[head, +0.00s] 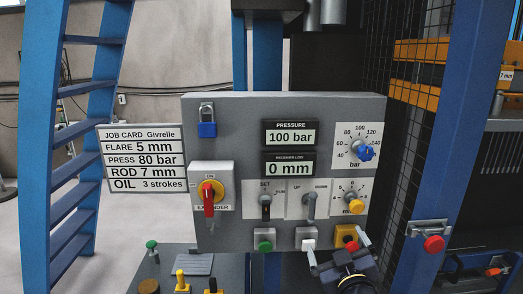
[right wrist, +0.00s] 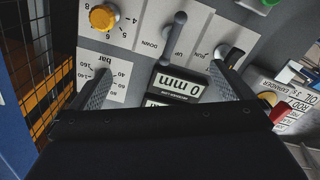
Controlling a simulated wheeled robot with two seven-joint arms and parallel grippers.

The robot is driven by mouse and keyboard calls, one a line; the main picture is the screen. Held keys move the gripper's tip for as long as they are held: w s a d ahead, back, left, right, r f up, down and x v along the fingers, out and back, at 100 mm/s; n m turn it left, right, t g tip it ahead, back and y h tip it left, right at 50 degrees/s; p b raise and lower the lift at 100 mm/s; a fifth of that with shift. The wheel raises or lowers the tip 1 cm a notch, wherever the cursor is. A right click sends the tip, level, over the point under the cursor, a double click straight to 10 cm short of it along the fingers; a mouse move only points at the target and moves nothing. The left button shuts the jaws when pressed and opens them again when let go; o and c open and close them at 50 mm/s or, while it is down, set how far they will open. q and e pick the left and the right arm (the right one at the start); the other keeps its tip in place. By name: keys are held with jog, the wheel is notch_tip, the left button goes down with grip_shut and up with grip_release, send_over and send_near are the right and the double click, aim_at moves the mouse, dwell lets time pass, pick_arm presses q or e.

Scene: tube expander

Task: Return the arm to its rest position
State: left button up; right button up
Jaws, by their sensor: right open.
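My right gripper (head: 338,248) is at the lower right front of the grey control panel (head: 232,118) in the head view. Its two fingers are spread apart with nothing between them. In the right wrist view the open fingers (right wrist: 165,82) frame part of the panel face, including the "0 mm" display (right wrist: 181,85). The gripper looks close to the yellow button box (head: 345,232); I cannot tell whether they touch. My left gripper is in neither view.
The panel carries a red rotary switch (head: 208,200), blue padlock (head: 207,129), blue knob (head: 365,152), yellow knob (head: 356,206) and levers. The pressure display (head: 290,137) reads 100 bar. A job card (head: 142,158) hangs left. Blue posts (head: 440,120) stand right.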

jog(key=s+d+f+m+g+y, duration=0.1)
jog(key=s+f+m+g, duration=0.1)
jog(key=s, duration=0.7)
jog(key=s+d+f+m+g+y, duration=0.1)
jog(key=s+f+m+g, duration=0.1)
jog(key=s+g, duration=0.4)
jog(key=s+d+f+m+g+y, duration=0.1)
jog(key=s+f+m+g, duration=0.2)
jog(key=s, duration=1.1)
jog(key=shift+f+g, duration=0.7)
jog(key=shift+f, duration=0.1)
